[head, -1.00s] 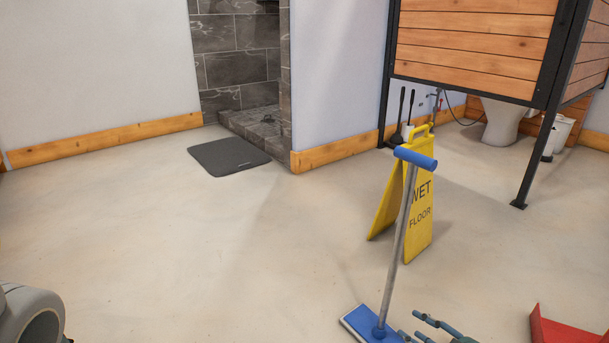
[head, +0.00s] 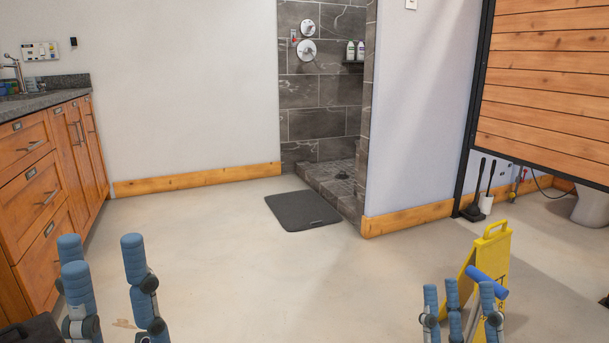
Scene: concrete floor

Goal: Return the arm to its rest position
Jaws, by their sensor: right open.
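My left gripper (head: 102,258) is at the lower left with its blue fingers pointing up. The fingers are spread apart and nothing shows between them. My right gripper (head: 459,290) is at the bottom right, its blue fingers pointing up, open, with no object seen held. The blue handle top of a mop (head: 484,279) shows just behind and above the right gripper's fingers. The mop's lower part is hidden or out of view, and I cannot tell whether the fingers touch it. My arms are mostly below the picture.
A yellow wet floor sign (head: 497,245) stands behind the mop handle. Wooden cabinets (head: 35,190) with a sink line the left side. A dark mat (head: 300,211) lies before the tiled shower (head: 320,100). A wooden partition (head: 550,90) is at right. The middle floor is clear.

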